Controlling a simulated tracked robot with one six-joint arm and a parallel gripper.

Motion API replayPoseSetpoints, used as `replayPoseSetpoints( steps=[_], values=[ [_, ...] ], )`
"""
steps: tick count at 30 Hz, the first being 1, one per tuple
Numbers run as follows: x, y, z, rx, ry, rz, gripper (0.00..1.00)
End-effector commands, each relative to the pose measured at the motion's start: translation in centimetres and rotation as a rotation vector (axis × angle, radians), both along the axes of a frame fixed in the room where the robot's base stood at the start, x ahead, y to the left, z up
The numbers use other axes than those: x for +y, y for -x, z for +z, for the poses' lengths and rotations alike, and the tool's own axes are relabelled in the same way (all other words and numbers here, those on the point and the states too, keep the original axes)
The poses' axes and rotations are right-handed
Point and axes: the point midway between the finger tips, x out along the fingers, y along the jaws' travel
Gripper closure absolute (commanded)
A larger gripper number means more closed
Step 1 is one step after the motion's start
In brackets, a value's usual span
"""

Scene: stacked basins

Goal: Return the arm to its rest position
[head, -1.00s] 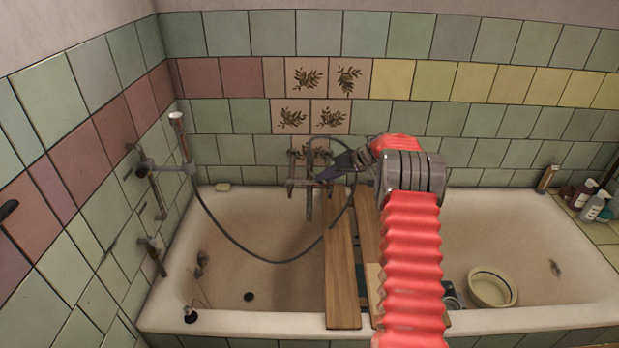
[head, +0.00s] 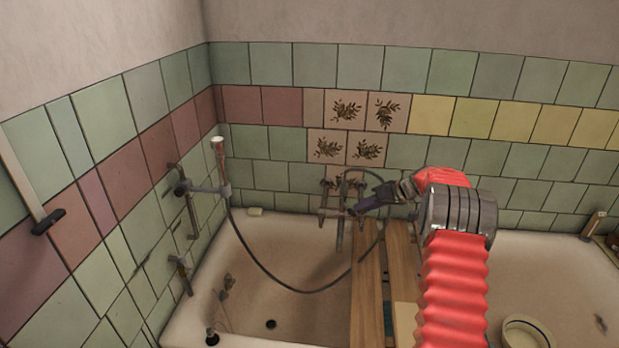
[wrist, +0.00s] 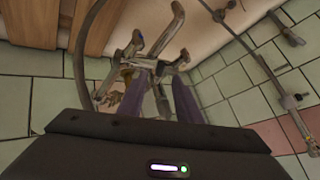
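My arm, with its red ribbed sleeve and grey metal joint, rises at the right of centre in the head view. It bends at the top and points left over the bathtub. My gripper (head: 358,209) is at its end, in front of the wall tap (head: 338,215). In the wrist view my gripper (wrist: 160,88) shows two purple fingers with a gap between them and nothing held. The tap (wrist: 150,50) shows beyond the fingertips; I cannot tell whether they touch it.
A bathtub (head: 260,240) lies below, crossed by wooden boards (head: 375,300). A shower hose (head: 262,265) loops in front of the tap. A pale basin (head: 527,335) is in the tub at lower right. Tiled walls close off the back and left.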

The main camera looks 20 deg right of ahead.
Motion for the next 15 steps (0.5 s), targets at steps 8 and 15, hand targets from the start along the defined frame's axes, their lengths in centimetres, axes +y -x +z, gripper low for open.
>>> replayPoseSetpoints(
  steps=[8, 15],
  values=[
    [0.0, 0.0, -0.1, 0.028, -0.037, -0.047, 0.69],
    [0.5, 3.2, -4.0, 0.194, -0.101, -0.142, 0.69]
  ],
)
